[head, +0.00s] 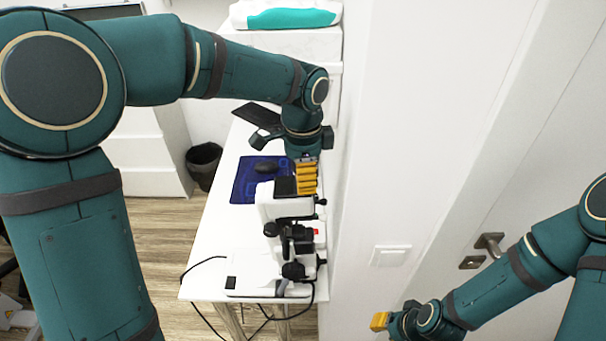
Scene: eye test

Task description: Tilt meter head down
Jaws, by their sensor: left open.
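The meter (290,208) stands on a white table (205,262), near the table's front right corner. It has a white body with a dark top, black knobs and eyepiece parts, and a flat white base (262,275). I cannot tell the exact tilt of its head. My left gripper (307,182), with yellow fingers, points down just behind and above the meter's top, at its right side. It is open; whether it touches the meter is unclear. My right gripper (380,321) is low at the bottom, right of the table and away from the meter; its finger gap is not visible.
A blue mouse pad (242,190) with a black mouse (265,167) and a dark flat panel (250,118) lie behind the meter. A wall borders the table's right side. A door handle (490,243) is at right. A black bin (203,160) stands left. Cables hang at the front.

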